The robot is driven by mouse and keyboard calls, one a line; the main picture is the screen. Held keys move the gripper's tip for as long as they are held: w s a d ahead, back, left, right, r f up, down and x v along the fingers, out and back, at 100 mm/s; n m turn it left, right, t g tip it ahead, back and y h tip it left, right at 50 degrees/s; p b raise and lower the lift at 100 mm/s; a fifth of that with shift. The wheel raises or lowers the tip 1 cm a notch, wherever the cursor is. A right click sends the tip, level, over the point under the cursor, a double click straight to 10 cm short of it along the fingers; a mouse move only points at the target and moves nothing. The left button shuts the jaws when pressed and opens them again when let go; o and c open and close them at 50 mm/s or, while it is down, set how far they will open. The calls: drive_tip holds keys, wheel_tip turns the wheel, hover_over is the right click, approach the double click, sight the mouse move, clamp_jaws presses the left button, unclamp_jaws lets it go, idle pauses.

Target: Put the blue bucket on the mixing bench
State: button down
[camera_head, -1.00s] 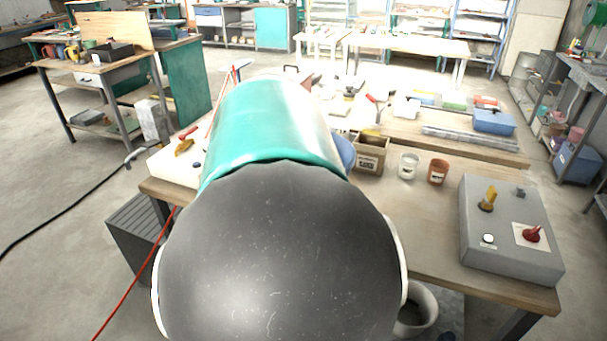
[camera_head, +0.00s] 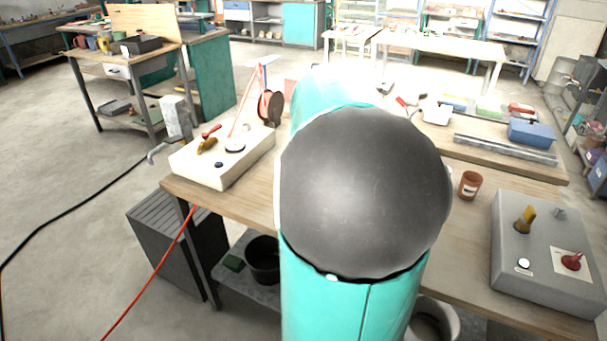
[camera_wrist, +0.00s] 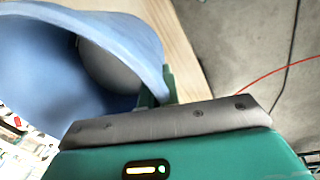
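The blue bucket (camera_wrist: 45,55) fills the upper left of the wrist view, its open mouth and pale inside facing the camera. My gripper (camera_wrist: 158,92) is at its rim, with green finger parts on both sides of the rim, so it looks shut on it. In the head view my arm hides the bucket and the gripper. The wooden bench in front of me (camera_head: 468,235), which I take for the mixing bench, runs across the head view. A wooden edge shows behind the bucket in the wrist view; contact between them cannot be told.
A grey control box (camera_head: 510,245) stands at the bench's right, a brown cup (camera_head: 470,185) behind it. A cream box (camera_head: 215,168) and a reel (camera_head: 270,107) are at the left. A blue bin (camera_head: 531,132) is at the back right. A red hose (camera_head: 150,270) hangs at the left.

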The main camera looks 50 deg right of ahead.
drive_tip(key=d+f, duration=0.2)
drive_tip(key=w+d+f, duration=0.1)
drive_tip(key=d+f, duration=0.1)
drive_tip(key=d, duration=0.1)
drive_tip(key=d+f, duration=0.2)
drive_tip(key=shift+w+d+f, duration=0.15)
drive_tip(key=shift+w+f, duration=0.2)
drive_tip(key=shift+d+f, duration=0.1)
drive_tip(key=shift+f, duration=1.65)
drive_tip(key=c, duration=1.6)
unclamp_jaws()
drive_tip(key=shift+c, duration=0.2)
